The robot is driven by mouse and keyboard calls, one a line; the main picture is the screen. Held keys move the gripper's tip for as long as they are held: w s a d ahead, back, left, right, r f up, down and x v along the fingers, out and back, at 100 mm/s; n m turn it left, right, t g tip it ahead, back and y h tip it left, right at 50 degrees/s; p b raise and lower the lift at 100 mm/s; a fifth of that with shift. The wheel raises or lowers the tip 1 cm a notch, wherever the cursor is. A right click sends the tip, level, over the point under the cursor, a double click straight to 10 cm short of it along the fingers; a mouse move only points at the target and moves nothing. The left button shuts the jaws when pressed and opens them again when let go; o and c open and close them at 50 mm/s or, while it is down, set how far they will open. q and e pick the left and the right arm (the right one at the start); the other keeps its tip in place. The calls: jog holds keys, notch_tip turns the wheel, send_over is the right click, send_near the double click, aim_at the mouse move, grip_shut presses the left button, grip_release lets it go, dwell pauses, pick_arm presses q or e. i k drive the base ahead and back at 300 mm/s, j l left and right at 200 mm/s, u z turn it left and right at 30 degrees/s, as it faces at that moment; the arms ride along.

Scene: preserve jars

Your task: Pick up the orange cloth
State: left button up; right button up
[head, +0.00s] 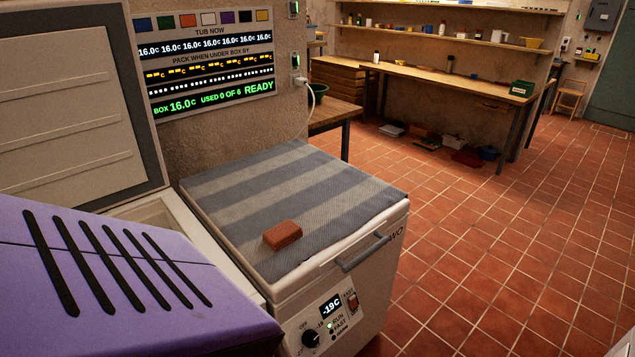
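I see no thing that is clearly an orange cloth. A small reddish-brown block (282,235), brick-like in shape, lies on a grey-and-blue striped cover (330,180) on top of a white chest freezer (375,265). I cannot tell whether the block is folded cloth or something hard. Neither of my grippers is in view.
A large purple slotted surface (130,290) fills the lower left; I cannot tell what it belongs to. An open lid (65,100) stands behind it. A display panel (210,75) hangs on the wall. A wooden bench (450,80) stands at the back. Tiled floor is clear at right.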

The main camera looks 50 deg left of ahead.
aim_at(279, 236)
jog(key=i, duration=1.65)
jog(key=i+u, duration=0.2)
jog(key=u, duration=0.25)
jog(key=i+u, duration=0.15)
jog(key=u, duration=0.25)
jog(key=i+l+u, duration=0.15)
jog(key=u, duration=2.05)
